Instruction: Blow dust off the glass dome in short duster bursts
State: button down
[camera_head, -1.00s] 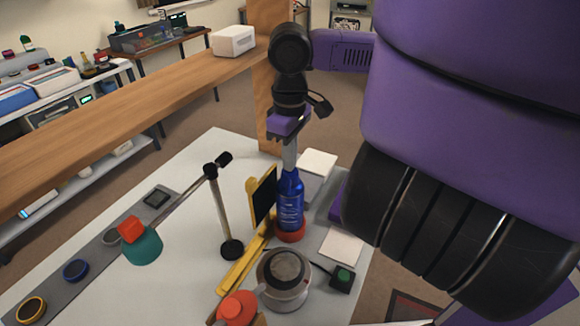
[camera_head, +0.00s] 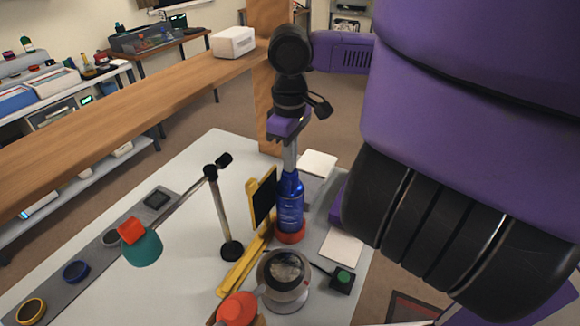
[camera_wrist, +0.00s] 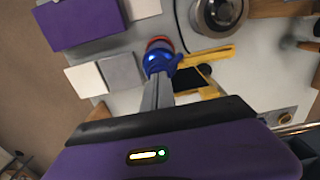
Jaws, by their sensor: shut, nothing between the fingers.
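A blue bottle (camera_head: 290,208), which looks like the duster, stands upright in a red ring base (camera_head: 291,232). My gripper (camera_head: 289,165) points down at its top with closed fingers, and nothing shows between them. In the wrist view the fingertips (camera_wrist: 158,90) end at the blue bottle (camera_wrist: 158,64); I cannot tell if they touch it. The glass dome (camera_head: 285,270) is the round top of a grey metal holder, nearer than the bottle. Its surface looks dark and glossy with pale patches. In the wrist view the round holder (camera_wrist: 220,14) shows at the top edge.
A yellow stand with a black panel (camera_head: 264,200) is close left of the bottle. A green-button box (camera_head: 342,280) and a red-topped object (camera_head: 238,309) flank the dome.

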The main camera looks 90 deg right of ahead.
jog(key=shift+r+p, duration=1.55)
jog(key=shift+f, duration=0.1)
jog(key=shift+f, duration=0.1)
dwell(2.3)
jog(key=shift+f+b, duration=1)
jog(key=shift+f, duration=0.45)
jog(key=shift+r, duration=0.1)
dwell(0.4)
jog(key=shift+r+p, duration=1.45)
jog(key=shift+p, duration=0.1)
dwell(0.5)
